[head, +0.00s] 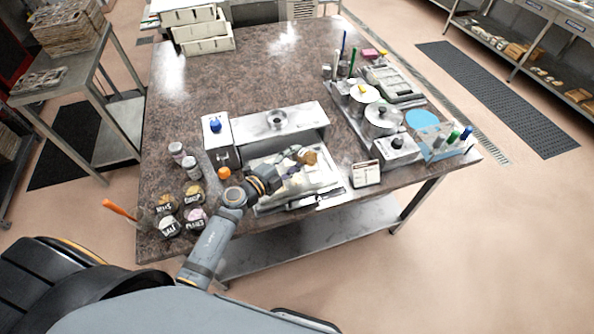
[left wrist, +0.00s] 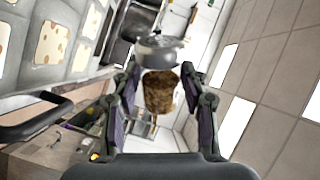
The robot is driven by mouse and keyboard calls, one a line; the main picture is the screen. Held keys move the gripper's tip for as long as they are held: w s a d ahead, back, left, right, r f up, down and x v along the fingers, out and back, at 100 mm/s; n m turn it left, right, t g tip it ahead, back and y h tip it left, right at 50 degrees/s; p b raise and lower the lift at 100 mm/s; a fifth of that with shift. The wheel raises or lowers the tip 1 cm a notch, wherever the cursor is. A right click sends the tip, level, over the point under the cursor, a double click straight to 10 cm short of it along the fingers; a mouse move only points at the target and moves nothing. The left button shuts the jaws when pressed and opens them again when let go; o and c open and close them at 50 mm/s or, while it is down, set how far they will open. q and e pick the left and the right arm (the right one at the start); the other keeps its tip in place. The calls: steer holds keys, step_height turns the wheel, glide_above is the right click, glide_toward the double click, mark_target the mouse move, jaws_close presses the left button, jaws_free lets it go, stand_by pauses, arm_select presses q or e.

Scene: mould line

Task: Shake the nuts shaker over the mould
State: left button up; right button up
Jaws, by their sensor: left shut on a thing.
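My left gripper (head: 290,172) is shut on the nuts shaker (head: 308,157), a clear jar with brown bits inside. The left wrist view shows the shaker (left wrist: 160,92) between the two fingers, with its grey metal cap (left wrist: 160,52) at the far end. The shaker looks tipped well away from upright. It is above the mould (head: 268,200), a pale tray on the table in front of the metal machine. The arm and gripper hide part of the mould. Pale filled cavities of the mould (left wrist: 60,42) show at the upper left of the left wrist view. My right gripper is not in view.
Several jars with dark labels (head: 168,226) stand left of the arm, with two more shakers (head: 191,167) behind them. A metal machine (head: 280,122) stands behind the mould. A small sign (head: 366,174) is at its right. The table's far middle (head: 270,60) is clear.

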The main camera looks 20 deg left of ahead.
arm_select(q)
steer(key=shift+r, duration=0.1)
step_height(320, 180, up, 3)
steer(key=p, duration=0.3)
steer(key=shift+r, duration=0.7)
step_height(320, 180, down, 5)
steer(key=b, duration=0.3)
steer(key=shift+r, duration=0.2)
steer(key=shift+r, duration=0.1)
